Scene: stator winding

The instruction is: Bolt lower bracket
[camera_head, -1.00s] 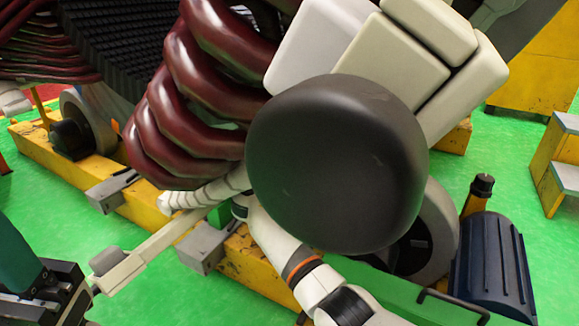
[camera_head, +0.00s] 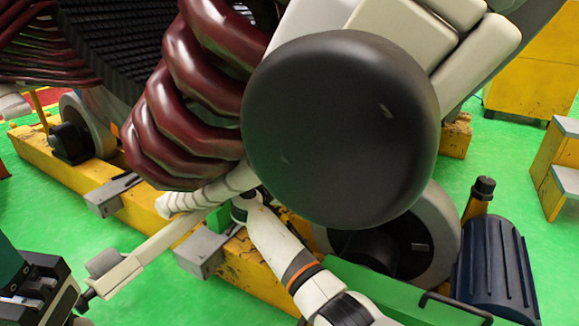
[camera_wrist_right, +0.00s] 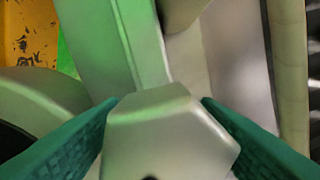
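A silver-grey hexagonal bolt head (camera_wrist_right: 165,135) fills the lower middle of the right wrist view. The teal fingers of my right gripper (camera_wrist_right: 160,100) lie against its two sides. In the head view my right gripper is not visible. My left gripper (camera_head: 40,292) is at the lower left of the head view, cut by the edge. A pale flat bar (camera_head: 150,248) with a small grey block runs from near it to the yellow frame; a dark rod joins bar and gripper. Whether the left fingers hold it cannot be seen. Grey bracket blocks (camera_head: 200,250) sit on the frame.
A large black round part (camera_head: 340,130) with pale panels hides the middle of the head view. Dark red winding coils (camera_head: 190,110) stand behind. A yellow beam (camera_head: 160,200), a blue ribbed motor (camera_head: 495,265) and yellow steps (camera_head: 560,170) stand around. Green floor is clear at left.

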